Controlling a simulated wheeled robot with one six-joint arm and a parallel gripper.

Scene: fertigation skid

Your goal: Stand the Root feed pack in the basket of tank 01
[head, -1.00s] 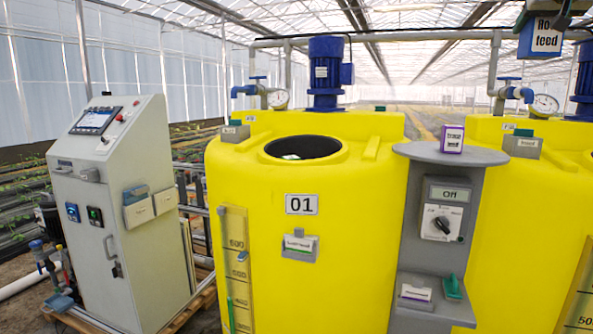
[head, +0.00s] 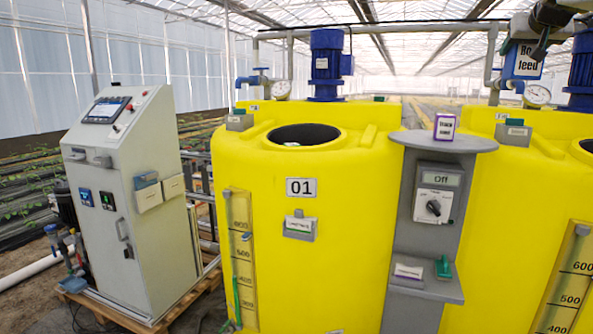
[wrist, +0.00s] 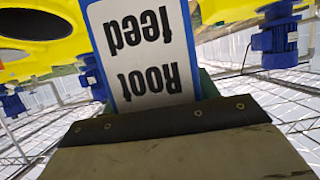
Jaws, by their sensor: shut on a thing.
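The Root feed pack (head: 523,64) is blue with a white label, held by my gripper (head: 543,28) at the upper right of the head view. In the wrist view the Root feed pack (wrist: 145,50) stands out beyond the gripper edge, its label upside down. My gripper is shut on it; the fingertips are mostly hidden. Tank 01 (head: 330,230) is a yellow tank with a round dark opening on top and a "01" plate. A white thing shows faintly at the opening's near rim; I cannot make out a basket. The pack is right of tank 01 and higher, apart from it.
A grey stand (head: 440,145) right of tank 01 carries a purple-and-white pack (head: 445,127) on top and a dial switch. A second yellow tank (head: 520,220) is at the right. Blue motors (head: 326,65) and pipes rise behind. A control cabinet (head: 120,200) stands left.

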